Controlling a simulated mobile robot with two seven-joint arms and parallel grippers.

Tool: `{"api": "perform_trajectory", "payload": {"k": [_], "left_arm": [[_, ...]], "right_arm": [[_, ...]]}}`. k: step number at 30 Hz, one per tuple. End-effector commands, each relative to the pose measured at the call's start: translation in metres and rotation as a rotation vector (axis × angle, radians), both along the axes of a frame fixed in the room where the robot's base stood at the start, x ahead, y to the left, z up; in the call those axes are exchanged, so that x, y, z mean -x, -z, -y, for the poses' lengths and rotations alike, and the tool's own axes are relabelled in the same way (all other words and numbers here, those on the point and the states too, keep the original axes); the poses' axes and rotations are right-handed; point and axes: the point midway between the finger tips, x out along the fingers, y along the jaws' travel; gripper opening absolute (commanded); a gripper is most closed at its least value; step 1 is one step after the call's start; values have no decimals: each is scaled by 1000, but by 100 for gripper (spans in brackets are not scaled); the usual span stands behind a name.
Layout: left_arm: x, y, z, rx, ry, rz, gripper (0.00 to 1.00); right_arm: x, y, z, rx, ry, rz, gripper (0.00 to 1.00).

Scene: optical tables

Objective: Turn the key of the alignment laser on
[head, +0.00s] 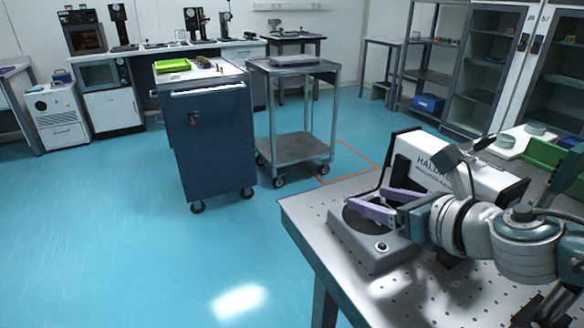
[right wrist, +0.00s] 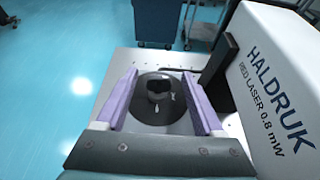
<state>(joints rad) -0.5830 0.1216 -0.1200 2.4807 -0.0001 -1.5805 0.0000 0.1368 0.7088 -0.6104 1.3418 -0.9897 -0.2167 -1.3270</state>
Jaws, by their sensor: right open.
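The alignment laser is a white housing marked HALDRUK (head: 455,172) with dark end plates, on the optical table; it also fills the right of the right wrist view (right wrist: 275,95). Beside it is a grey box (head: 370,255) with a round black dial plate and a small silver round part on its front. In the right wrist view a dark upright knob or key (right wrist: 158,86) stands on the black plate (right wrist: 150,116); a small pale mark lies below it. My right gripper (head: 369,199) is open above the plate, its purple fingers (right wrist: 160,78) either side of the knob, apart from it.
The perforated optical table (head: 315,216) has bare room at its left corner. A dark blue cabinet trolley (head: 212,135) and a grey cart (head: 300,146) stand beyond it. A green bin (head: 545,153) and a white tray (head: 508,143) lie behind the laser at the right.

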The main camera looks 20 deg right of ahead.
Motion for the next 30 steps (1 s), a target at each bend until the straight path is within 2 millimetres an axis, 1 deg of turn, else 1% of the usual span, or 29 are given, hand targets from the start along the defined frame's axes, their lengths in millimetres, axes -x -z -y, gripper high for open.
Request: {"api": "perform_trajectory", "payload": {"k": [1,4,13,30], "left_arm": [[0,3,0,0,0,0,0],[0,4,0,0,0,1,0],[-1,4,0,0,0,2,0],[-1,4,0,1,-1,3,0]], "right_arm": [[-5,3,-1,-1,-1,1,70],[-10,5,-1,-1,-1,0,70],[-12,5,-2,-2,-1,0,70],[-11,5,-1,-1,-1,0,6]]}}
